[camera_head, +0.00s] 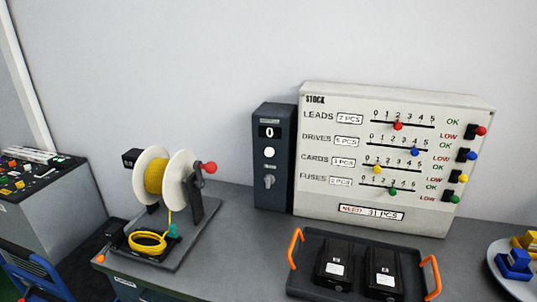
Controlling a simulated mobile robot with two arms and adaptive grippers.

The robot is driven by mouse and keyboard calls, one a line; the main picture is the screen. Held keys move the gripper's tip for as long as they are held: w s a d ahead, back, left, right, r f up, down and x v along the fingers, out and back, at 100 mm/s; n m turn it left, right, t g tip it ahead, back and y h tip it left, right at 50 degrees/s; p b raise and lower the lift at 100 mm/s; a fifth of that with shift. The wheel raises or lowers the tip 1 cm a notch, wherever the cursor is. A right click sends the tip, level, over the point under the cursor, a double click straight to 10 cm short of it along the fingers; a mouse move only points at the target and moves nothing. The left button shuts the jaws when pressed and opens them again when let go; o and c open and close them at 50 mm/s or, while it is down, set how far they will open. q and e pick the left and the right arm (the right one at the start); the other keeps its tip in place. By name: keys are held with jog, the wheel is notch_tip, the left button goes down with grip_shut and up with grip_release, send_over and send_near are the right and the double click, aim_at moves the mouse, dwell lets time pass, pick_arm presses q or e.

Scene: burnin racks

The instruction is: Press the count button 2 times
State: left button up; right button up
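A dark grey counter box (273,190) stands upright on the bench, against the left side of the white stock panel. Its small display (269,132) reads 0. Below the display is a round white button (270,152), which I take as the count button. Under that is a grey knob or switch (269,182). Nothing covers the box front. Neither of my grippers shows in the head view.
The stock panel (350,215) has coloured sliders and switches. In front stands a dark tray (310,236) with orange handles, holding two black units (334,264). A yellow cable reel (155,176) stands left. A plate (496,270) with blocks is at right. Bench before the box is clear.

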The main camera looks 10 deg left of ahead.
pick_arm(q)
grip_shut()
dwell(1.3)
